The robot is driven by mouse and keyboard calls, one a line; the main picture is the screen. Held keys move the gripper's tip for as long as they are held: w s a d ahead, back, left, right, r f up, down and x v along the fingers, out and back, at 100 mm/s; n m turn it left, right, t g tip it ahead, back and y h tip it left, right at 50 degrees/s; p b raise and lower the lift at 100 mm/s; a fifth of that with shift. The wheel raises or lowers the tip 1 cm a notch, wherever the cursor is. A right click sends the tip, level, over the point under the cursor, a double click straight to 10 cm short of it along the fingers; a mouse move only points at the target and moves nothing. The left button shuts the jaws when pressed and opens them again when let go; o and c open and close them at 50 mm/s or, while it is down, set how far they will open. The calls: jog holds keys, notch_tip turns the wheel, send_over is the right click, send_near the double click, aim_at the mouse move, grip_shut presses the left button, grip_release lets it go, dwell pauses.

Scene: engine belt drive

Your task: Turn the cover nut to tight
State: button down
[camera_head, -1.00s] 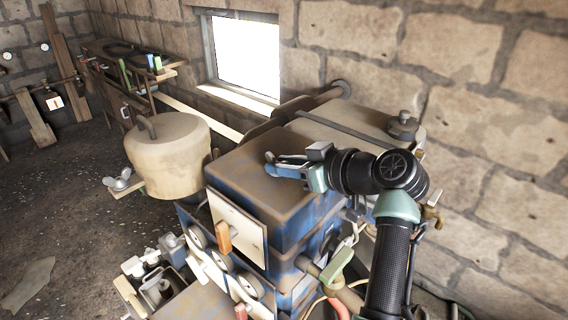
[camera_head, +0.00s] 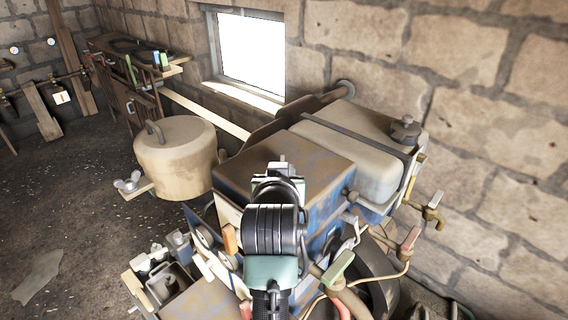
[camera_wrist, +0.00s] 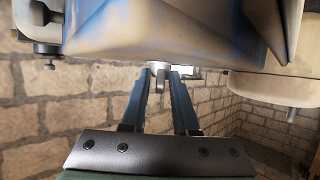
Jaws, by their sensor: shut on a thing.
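My gripper (camera_wrist: 160,80) is seen from behind in the wrist view, which shows the scene upside down. Its two blue-grey fingers reach forward and close on a small grey metal piece with a narrow tab, which I take to be the cover nut (camera_wrist: 159,68). The nut sits by the edge of the blue, rusty engine box (camera_wrist: 180,30). The nut's turned angle is hard to read.
A cream drum with a handle (camera_head: 178,165) stands left of the box, with a wing nut (camera_head: 130,183) on a board beside it. A cream tank with a dark cap (camera_head: 365,160) is behind right. Brass taps and hoses (camera_head: 428,212) lie at the right, near the stone wall.

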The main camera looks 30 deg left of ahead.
jog(key=m+h, duration=0.2)
jog(key=a+m+t+h, duration=0.1)
jog(key=h, duration=0.1)
jog(key=shift+s+m+t, duration=0.2)
jog(key=shift+m+t, duration=0.1)
jog(key=shift+m, duration=0.1)
jog(key=shift+a+m+h+b, duration=0.1)
jog(key=shift+m+h+b, duration=1.4)
jog(key=shift+m+h, duration=0.7)
jog(key=shift+h, duration=0.4)
jog(key=c, duration=0.7)
grip_release()
jog(key=shift+w, duration=0.1)
jog(key=b+v, duration=0.4)
jog(key=v, duration=0.9)
jog(key=shift+f+b, duration=0.1)
jog(key=shift+b, duration=0.25)
